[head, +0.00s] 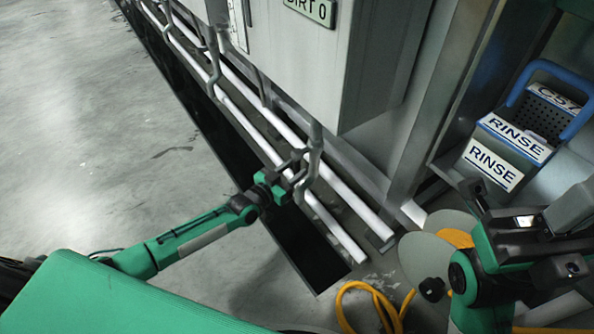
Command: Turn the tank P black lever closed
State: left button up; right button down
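My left gripper (299,174) is at a grey vertical drain pipe (316,142) under the grey tank, just above the white pipes. Dark parts show at its fingertips against the pipe, and I cannot separate a black lever from the fingers there. Whether the fingers are apart or closed on something is too small to tell. No letter P is readable; the tank's green plate (309,10) is cut off at the top and reads like "DIRT 0". My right arm is at the lower right, with its dark gripper (505,222) in front of a round reel; its finger opening is unclear.
White pipes (240,115) run along a dark floor trench (300,240). The grey tank cabinet (335,65) stands above them. A yellow hose (372,292) lies on the floor. The left floor is clear.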

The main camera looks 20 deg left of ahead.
pick_arm(q)
jog(key=shift+x, duration=0.95)
grip_shut()
